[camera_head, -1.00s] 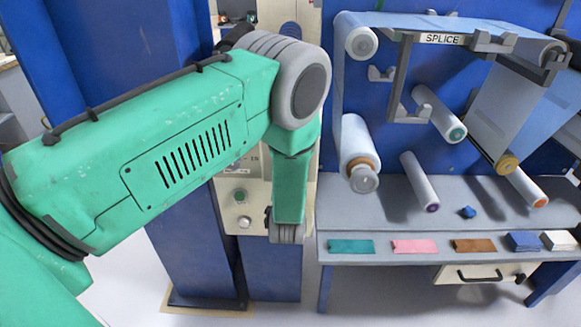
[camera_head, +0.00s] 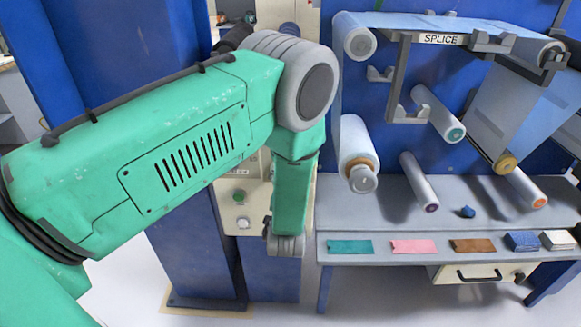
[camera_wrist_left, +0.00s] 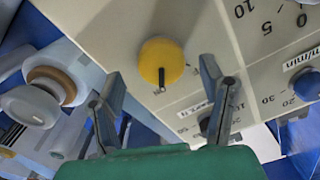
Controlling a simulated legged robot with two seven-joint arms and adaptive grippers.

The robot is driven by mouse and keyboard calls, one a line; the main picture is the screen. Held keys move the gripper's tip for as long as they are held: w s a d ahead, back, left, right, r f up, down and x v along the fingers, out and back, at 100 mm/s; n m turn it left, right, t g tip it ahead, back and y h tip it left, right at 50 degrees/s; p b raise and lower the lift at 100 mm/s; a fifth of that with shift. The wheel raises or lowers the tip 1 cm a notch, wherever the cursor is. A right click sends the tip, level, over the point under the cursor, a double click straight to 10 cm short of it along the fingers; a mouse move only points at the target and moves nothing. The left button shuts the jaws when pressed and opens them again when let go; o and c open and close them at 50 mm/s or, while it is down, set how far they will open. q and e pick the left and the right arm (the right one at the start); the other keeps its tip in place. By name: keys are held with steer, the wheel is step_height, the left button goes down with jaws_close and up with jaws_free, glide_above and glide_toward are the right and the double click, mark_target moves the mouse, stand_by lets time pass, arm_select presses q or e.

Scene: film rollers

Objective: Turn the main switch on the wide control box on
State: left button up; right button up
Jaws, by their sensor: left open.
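A cream control panel (camera_wrist_left: 190,30) fills much of the left wrist view. It bears a yellow round knob (camera_wrist_left: 162,62) with a dark pointer, a blue knob (camera_wrist_left: 307,85) beside a numbered scale, and a darker knob partly behind a finger. I cannot read which one is the main switch. My left gripper (camera_wrist_left: 162,80) is open, its two fingers apart on either side below the yellow knob, with nothing held. In the head view a cream control box (camera_head: 228,222) shows behind my left arm, which hides much of it. My left gripper (camera_head: 286,243) hangs low in front of its right side.
To the right, a grey bench (camera_head: 350,220) carries coloured pads, and film rollers (camera_head: 358,155) stick out above it near my left arm. A blue column (camera_head: 185,220) stands left of the box. A drawer (camera_head: 478,273) sits under the bench.

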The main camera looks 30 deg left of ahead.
arm_select(q)
steer(key=v, duration=0.8)
steer(key=shift+s+d, duration=0.25)
steer(key=shift+s, duration=0.05)
arm_select(e)
steer(key=shift+w, duration=0.1)
arm_select(q)
steer(key=s+d+f+m+g+h+b, duration=0.15)
steer(key=s+f+g+h, duration=0.75)
steer(key=s+f, duration=0.95)
steer(key=s+d+g+b, duration=0.1)
steer(key=s+g, duration=0.4)
steer(key=s, duration=0.6)
steer(key=shift+m+g+h, duration=0.3)
steer(key=shift+m, duration=0.05)
arm_select(e)
step_height(320, 180, down, 2)
steer(key=shift+f, duration=0.25)
arm_select(q)
steer(key=shift+d, duration=0.1)
steer(key=shift+c, duration=0.8)
arm_select(e)
steer(key=shift+c, duration=0.7)
arm_select(q)
steer(key=c, duration=0.5)
steer(key=shift+r, duration=0.1)
steer(key=shift+c, duration=0.2)
arm_select(e)
steer(key=shift+f, duration=0.1)
